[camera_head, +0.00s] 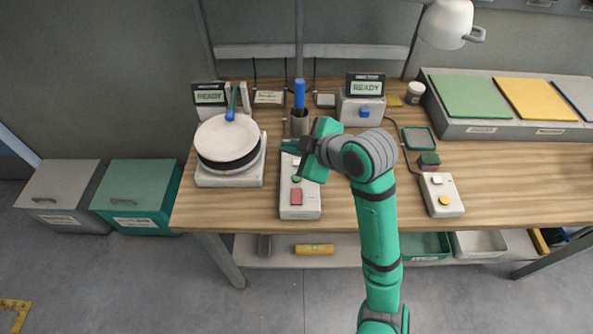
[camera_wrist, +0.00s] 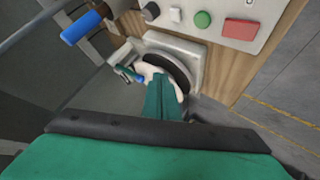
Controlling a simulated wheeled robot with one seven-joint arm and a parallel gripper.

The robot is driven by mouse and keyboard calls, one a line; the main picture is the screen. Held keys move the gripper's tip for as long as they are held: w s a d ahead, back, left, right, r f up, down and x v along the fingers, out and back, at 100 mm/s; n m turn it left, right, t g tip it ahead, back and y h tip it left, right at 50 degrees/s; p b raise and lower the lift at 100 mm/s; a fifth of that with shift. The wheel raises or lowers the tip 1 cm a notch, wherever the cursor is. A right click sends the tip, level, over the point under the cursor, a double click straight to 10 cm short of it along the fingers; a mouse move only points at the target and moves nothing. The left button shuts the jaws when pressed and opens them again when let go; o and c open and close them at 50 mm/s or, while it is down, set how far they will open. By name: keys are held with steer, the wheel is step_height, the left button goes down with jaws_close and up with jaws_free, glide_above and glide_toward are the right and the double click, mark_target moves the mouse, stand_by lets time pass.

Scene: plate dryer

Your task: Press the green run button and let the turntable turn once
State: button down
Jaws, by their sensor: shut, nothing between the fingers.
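The control box (camera_head: 300,209) lies on the table with a green button (camera_head: 297,179) near its middle and a red button (camera_head: 296,197) in front of it. In the wrist view the green button (camera_wrist: 203,19) and red button (camera_wrist: 240,28) show at the top. The turntable (camera_head: 228,140), a pale disc with a dark band below, sits on a white base (camera_head: 212,180) left of the box. My gripper (camera_head: 288,146) is shut and empty, above the back end of the box, pointing left. Its closed fingers (camera_wrist: 163,98) point toward the turntable in the wrist view, apart from the buttons.
A blue-handled tool (camera_head: 299,92) stands in a dark holder behind my gripper. Two READY displays (camera_head: 366,87) (camera_head: 210,97) stand at the back. A second button box (camera_head: 441,195) lies to the right. Bare wood (camera_head: 380,215) is free between the two boxes.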

mark_target(300, 180)
steer(key=shift+s+d+r+n+g+h, duration=0.1)
steer(key=shift+d+n+g+h, duration=0.15)
steer(key=shift+d, duration=0.4)
steer(key=shift+s+d+n+g+h, duration=0.15)
steer(key=shift+d+n+g, duration=0.15)
steer(key=shift+d, duration=0.3)
steer(key=shift+w, duration=0.1)
steer(key=shift+f, duration=4.4)
steer(key=shift+f, duration=0.15)
steer(key=shift+f, duration=0.3)
